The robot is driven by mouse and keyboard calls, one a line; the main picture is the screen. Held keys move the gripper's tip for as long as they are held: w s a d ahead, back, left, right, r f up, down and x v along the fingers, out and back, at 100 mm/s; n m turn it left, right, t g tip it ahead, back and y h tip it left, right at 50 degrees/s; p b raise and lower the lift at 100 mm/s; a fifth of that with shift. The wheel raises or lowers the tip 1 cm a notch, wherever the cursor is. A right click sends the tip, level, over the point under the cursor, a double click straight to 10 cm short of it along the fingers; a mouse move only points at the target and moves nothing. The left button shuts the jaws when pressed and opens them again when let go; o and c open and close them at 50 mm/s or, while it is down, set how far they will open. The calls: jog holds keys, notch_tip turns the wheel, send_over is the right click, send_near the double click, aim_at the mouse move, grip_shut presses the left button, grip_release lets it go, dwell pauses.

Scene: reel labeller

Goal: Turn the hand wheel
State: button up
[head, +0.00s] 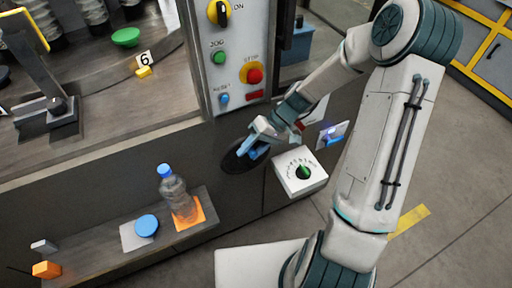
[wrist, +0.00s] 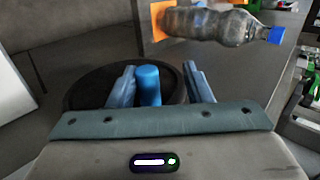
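The hand wheel is a black disc (head: 232,163) on the dark front of the machine, below the control panel. It also shows in the wrist view (wrist: 85,92), with a blue upright handle (wrist: 148,84) near its right side. My gripper (head: 254,148) is at the wheel and hides part of it in the head view. In the wrist view my gripper (wrist: 162,84) has its fingers apart, one on each side of the blue handle. The left finger looks close to the handle, and a gap shows on the right. I cannot tell whether either finger touches it.
A white box with a green dial (head: 303,172) is right of the wheel. The control panel (head: 229,45) with knob and buttons is above. A bottle with a blue cap (head: 175,190) stands on an orange square on the shelf (head: 90,262), beside a blue round lid (head: 146,225).

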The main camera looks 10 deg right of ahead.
jog(key=shift+w+d, duration=0.15)
jog(key=shift+d, duration=0.45)
jog(key=v, duration=1.4)
jog(key=shift+b, duration=0.4)
